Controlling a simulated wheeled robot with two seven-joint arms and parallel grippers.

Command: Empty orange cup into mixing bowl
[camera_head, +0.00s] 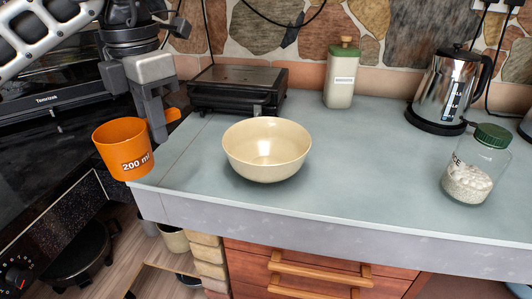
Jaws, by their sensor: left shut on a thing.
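The orange cup (120,143), marked "200 ml", is held at the left, beside the counter's left end. It looks slightly tilted, and I cannot see what is inside it. My left gripper (157,125) is shut on the cup at its right side. The cream mixing bowl (267,150) stands upright on the counter, to the right of the cup, and looks empty. The cup and the bowl are apart. My right gripper is not in view.
A dark grill (237,88) stands behind the bowl. A canister with a green lid (341,80), a steel kettle (448,88) and a glass jar (474,170) stand to the right. The grey counter (370,170) is clear between the bowl and the jar.

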